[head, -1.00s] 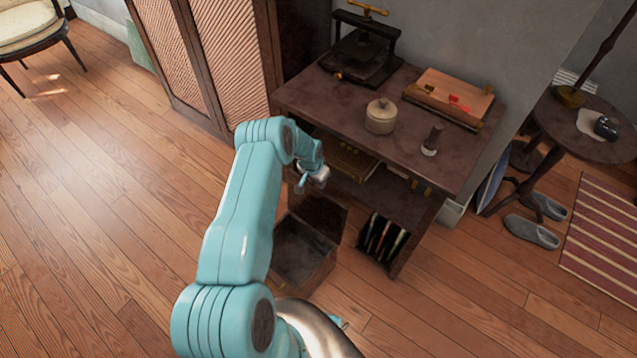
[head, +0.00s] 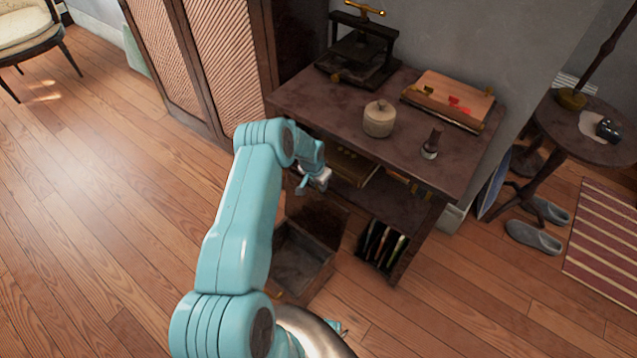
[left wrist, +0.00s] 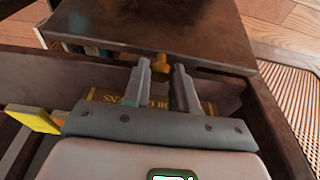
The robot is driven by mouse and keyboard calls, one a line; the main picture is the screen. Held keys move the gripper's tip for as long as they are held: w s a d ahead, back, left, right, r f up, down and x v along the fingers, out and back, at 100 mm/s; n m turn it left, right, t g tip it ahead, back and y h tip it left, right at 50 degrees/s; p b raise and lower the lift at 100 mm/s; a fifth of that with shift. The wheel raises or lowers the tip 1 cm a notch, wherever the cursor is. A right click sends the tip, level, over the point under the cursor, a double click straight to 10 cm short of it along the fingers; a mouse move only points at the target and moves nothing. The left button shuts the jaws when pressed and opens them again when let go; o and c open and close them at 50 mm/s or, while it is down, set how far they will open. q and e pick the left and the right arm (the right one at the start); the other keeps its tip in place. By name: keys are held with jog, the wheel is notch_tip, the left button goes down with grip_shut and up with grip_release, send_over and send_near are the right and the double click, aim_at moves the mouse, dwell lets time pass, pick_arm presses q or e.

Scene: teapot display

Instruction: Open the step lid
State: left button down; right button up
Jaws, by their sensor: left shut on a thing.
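The step (head: 322,268) is a dark wooden box on the floor before the low table. Its lid (head: 322,214) stands raised at the table side, and the box's inside shows. My left gripper (head: 318,180) is at the upper edge of the lid. In the left wrist view the gripper (left wrist: 160,72) is shut with a small brass knob (left wrist: 160,62) between its fingertips, at the edge of a brown panel (left wrist: 165,25) that looks like the lid. My forearm covers the box's left part.
The dark table (head: 345,108) stands close behind, with a pale lidded pot (head: 379,120) and a press (head: 358,55) on top. A rack of thin upright items (head: 380,243) is right of the box. Slippers (head: 533,237) lie further right. Open floor (head: 110,220) is at left.

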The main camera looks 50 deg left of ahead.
pick_arm(q)
jog(key=shift+s+f, duration=0.25)
jog(key=shift+f, duration=0.05)
jog(key=c, duration=1.1)
grip_release()
jog(key=shift+o, duration=0.8)
jog(key=shift+w+a+f, duration=0.1)
jog(key=shift+w, duration=0.05)
jog(key=shift+r, duration=0.55)
jog(key=p+v, duration=0.1)
jog(key=v, duration=1.4)
jog(key=shift+r+p, duration=0.2)
jog(key=shift+p, duration=0.15)
